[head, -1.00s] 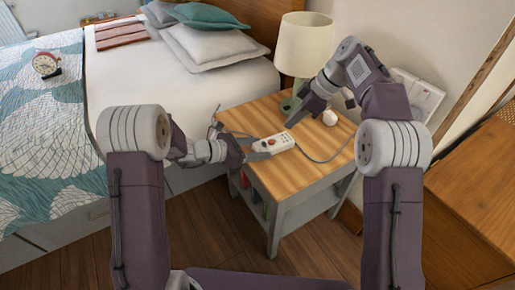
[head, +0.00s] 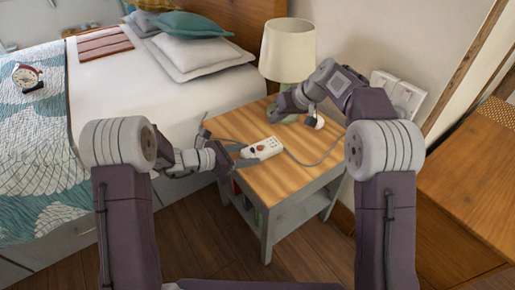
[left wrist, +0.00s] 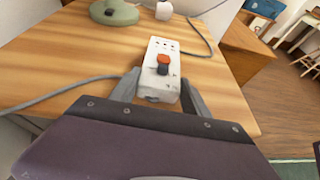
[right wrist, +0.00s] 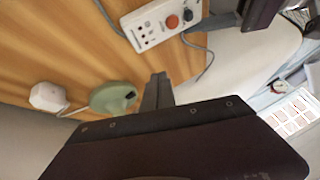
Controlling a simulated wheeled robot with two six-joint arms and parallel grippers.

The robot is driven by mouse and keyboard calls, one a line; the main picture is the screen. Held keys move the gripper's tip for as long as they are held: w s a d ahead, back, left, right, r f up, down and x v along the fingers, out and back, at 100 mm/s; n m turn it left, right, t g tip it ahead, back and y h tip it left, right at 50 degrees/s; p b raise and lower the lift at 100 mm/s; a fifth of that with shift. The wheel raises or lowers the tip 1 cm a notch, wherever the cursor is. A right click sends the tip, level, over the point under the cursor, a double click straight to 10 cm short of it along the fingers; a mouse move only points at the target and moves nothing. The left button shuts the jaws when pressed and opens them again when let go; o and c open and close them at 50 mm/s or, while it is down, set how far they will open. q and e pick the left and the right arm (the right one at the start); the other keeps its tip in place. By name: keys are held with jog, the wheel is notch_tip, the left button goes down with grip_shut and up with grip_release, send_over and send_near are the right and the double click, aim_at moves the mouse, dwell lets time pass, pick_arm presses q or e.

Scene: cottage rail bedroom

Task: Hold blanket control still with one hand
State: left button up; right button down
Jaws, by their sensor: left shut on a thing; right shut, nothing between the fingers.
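The blanket control (head: 263,148) is a white handset with a red-orange knob and a dark button, lying on the wooden bedside table (head: 287,187). My left gripper (head: 242,157) is shut on its near end; in the left wrist view the fingers (left wrist: 160,93) sit on either side of the control (left wrist: 162,65). My right gripper (head: 276,111) is shut and empty near the lamp base. In the right wrist view its fingers (right wrist: 157,88) are together, apart from the control (right wrist: 160,24).
A lamp (head: 288,50) with a green base (right wrist: 112,97) stands at the table's back. A white knob-like object (head: 314,122) is beside it. Grey cable (head: 312,161) runs from the control across the table. The bed (head: 150,100) is left; a wooden cabinet (head: 465,180) is right.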

jog(key=s+a+r+m+t, duration=0.2)
jog(key=s+a+r+m, duration=0.2)
jog(key=s+r+m, duration=0.1)
jog(key=shift+s+a, duration=0.15)
jog(key=shift+s, duration=0.15)
jog(key=shift+f, duration=0.2)
send_over(262, 150)
jog(key=shift+f, duration=4.3)
jog(key=shift+f, duration=0.1)
jog(key=shift+f, duration=0.3)
